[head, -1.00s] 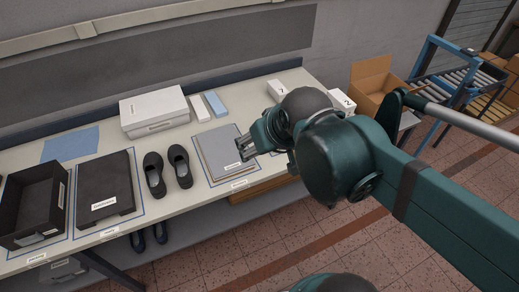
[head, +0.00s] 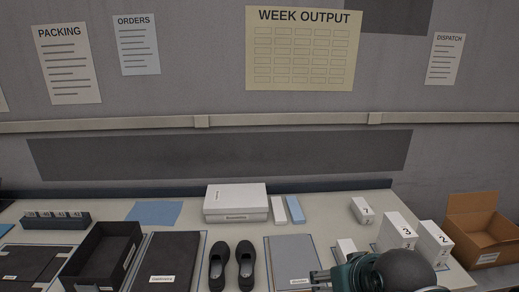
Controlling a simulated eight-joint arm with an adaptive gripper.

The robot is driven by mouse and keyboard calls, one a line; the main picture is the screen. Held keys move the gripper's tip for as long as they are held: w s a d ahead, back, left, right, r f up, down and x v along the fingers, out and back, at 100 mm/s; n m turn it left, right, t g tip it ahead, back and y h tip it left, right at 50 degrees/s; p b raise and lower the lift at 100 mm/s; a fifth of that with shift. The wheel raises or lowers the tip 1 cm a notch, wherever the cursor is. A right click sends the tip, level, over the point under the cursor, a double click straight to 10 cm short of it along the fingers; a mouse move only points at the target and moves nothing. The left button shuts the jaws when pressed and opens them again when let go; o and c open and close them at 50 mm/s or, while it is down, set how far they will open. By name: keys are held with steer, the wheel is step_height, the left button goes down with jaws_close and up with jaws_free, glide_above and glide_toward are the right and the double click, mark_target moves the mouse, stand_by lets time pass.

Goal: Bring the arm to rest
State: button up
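My gripper (head: 318,279) shows at the bottom of the head view, right of centre, over the right edge of the grey board (head: 291,255) on the table. Its fingers are small and partly cut by the frame's edge, so I cannot tell whether they are open. I see nothing held between them. My dark green and grey arm fills the bottom right beside it; most of the arm is out of the picture.
The table (head: 325,215) holds black shoes (head: 217,265), a white box (head: 236,203), a black tray (head: 103,258) and a dark board (head: 174,262). White numbered blocks (head: 396,229) stand near my arm. A cardboard box (head: 479,235) is at the right.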

steer(key=shift+f+b, duration=2.6)
steer(key=shift+f, duration=0.4)
